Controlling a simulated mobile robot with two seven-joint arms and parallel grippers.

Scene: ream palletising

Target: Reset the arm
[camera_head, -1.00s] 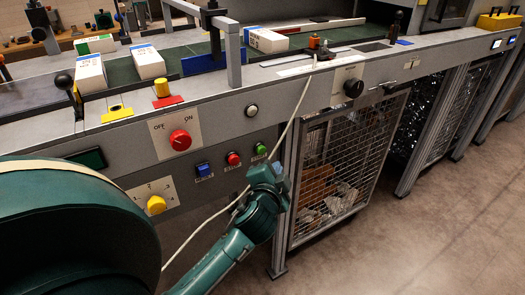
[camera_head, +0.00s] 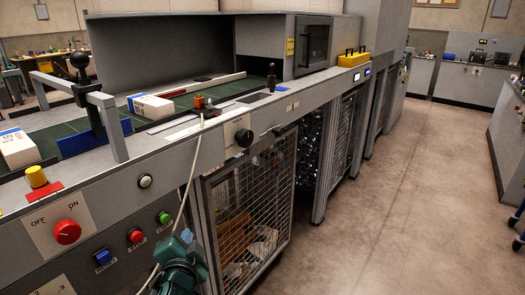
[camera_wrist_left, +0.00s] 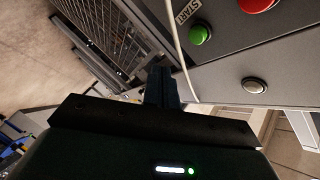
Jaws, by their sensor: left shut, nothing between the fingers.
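My left arm is dark green and comes in at the bottom of the head view. Its gripper (camera_head: 186,238) is in front of the machine's front panel, near the green button (camera_head: 164,218) and the wire mesh cage door. In the left wrist view the dark fingers (camera_wrist_left: 160,87) are together with nothing between them. A green button (camera_wrist_left: 200,34) labelled START and a pale round button (camera_wrist_left: 254,85) are on the panel beyond the fingers. My right gripper is not in view.
A pale cable (camera_head: 186,185) hangs down the panel close to my left gripper. White reams (camera_head: 150,106) lie on the green conveyor. The mesh cage (camera_head: 247,205) is right of the gripper. Open floor (camera_head: 400,200) lies further right.

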